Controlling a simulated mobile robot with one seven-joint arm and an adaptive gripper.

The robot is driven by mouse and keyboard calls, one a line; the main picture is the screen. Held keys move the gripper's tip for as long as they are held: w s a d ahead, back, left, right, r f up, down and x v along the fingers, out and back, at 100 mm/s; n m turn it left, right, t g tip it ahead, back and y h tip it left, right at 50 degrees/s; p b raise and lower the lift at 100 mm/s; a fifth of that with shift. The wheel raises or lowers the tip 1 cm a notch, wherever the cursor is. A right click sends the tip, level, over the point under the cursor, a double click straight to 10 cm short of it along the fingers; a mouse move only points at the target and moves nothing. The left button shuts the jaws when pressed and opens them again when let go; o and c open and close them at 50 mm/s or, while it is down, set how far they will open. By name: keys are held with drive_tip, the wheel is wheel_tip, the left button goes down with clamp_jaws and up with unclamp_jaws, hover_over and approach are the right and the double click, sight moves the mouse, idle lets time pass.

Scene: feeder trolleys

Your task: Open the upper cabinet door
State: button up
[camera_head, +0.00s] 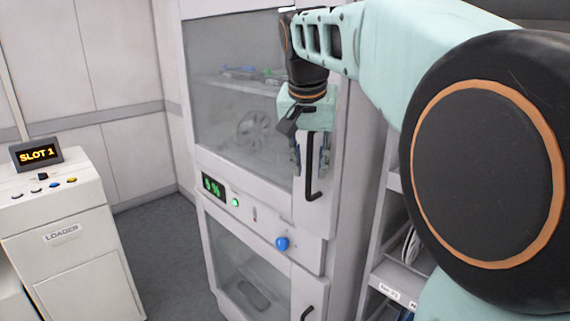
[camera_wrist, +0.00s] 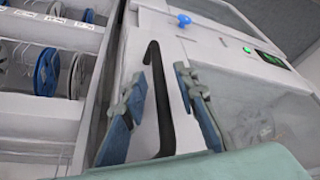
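The upper cabinet door (camera_head: 238,110) is a light frame with a large glass pane, and it looks shut. Its black bar handle (camera_head: 314,188) stands upright near the door's right edge. My gripper (camera_head: 310,172) points down at the handle with its fingers apart. In the wrist view the handle (camera_wrist: 158,105) lies between the two blue-grey fingers of my gripper (camera_wrist: 161,74), with gaps visible on both sides. Whether the fingers reach around the bar in depth is hard to tell. My arm hides the door's upper right corner.
Below the door are a green-lit display (camera_head: 213,187), a blue knob (camera_head: 282,243) and a lower glass door (camera_head: 246,272). A shelf rack with spools (camera_wrist: 48,72) stands beside the cabinet. A loader (camera_head: 62,232) stands at left, with clear floor (camera_head: 160,255) between.

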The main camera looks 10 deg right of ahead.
clamp_jaws()
